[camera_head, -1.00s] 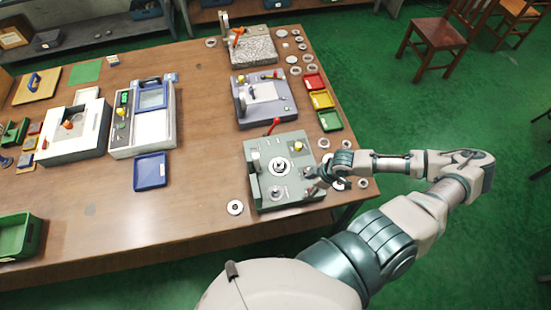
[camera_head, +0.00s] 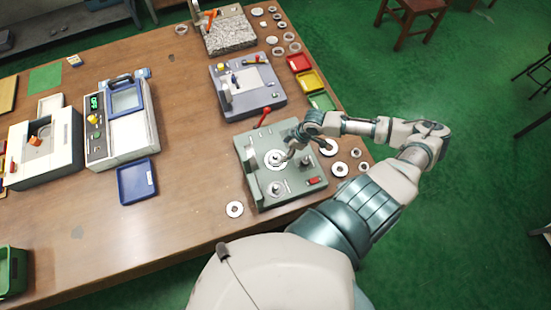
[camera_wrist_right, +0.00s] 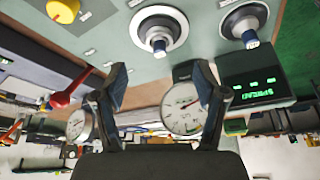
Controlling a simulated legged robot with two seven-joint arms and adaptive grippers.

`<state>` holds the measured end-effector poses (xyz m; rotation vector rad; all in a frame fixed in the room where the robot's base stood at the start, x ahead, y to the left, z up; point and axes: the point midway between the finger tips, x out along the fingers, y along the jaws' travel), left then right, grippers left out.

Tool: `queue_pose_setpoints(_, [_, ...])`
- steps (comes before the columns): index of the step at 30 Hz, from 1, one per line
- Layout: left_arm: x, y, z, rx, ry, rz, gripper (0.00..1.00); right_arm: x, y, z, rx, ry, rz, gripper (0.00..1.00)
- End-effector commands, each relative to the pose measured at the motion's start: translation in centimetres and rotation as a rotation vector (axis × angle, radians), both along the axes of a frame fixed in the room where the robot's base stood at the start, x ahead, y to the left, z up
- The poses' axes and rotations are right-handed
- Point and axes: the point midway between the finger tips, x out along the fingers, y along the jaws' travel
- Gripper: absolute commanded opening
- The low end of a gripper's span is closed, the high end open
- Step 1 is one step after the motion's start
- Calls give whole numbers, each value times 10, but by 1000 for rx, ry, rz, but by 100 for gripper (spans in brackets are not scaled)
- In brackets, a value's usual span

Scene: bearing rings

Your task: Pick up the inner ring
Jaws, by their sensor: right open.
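My right gripper (camera_head: 288,153) is open and empty over the grey-green fixture (camera_head: 254,184). Its fingers are close to a pale ring (camera_head: 274,160) around a post in the fixture's middle; contact cannot be told. In the right wrist view the two fingers (camera_wrist_right: 162,76) stand apart, with nothing between them. That view also shows a ring (camera_wrist_right: 158,22) around a metal post and a second post fitting (camera_wrist_right: 245,20). Loose metal rings lie on the table, including one at the front (camera_head: 235,209) and one to the right (camera_head: 340,169). I cannot tell which is the inner ring.
The fixture has a red lever (camera_head: 265,116); dial gauges (camera_wrist_right: 183,108) and a green-lit display (camera_wrist_right: 256,88) show at the wrist. Red (camera_head: 299,62), yellow (camera_head: 311,81) and green trays stand behind it. A blue tray (camera_head: 137,181) lies left.

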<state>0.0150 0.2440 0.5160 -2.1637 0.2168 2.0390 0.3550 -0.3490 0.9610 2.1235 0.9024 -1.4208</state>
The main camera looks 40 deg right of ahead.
Motion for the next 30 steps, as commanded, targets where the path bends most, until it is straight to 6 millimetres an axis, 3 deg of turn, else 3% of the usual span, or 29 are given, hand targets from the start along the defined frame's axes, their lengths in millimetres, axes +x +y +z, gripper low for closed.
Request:
queue_pose_setpoints(3, [28,-3,2,-5,-41,0,0,6,8,-18,4,1,-2,72])
queue_pose_setpoints(6, [39,-5,3,-9,-58,0,0,8,11,-26,-1,-1,1,72])
queue_pose_setpoints(11, [32,-5,4,-8,-46,0,0,12,14,-36,-1,0,-1,72])
queue_pose_setpoints(18, [9,-3,8,-4,-14,1,0,24,19,-71,1,1,-1,72])
queue_pose_setpoints(27, [18,-3,8,-4,-26,1,0,26,20,-78,-2,0,1,72])
queue_pose_setpoints(28, [20,-3,8,-4,-29,1,0,26,20,-78,-2,0,1,69])
queue_pose_setpoints(30, [22,-3,9,-5,-32,1,0,26,20,-78,-2,0,1,52])
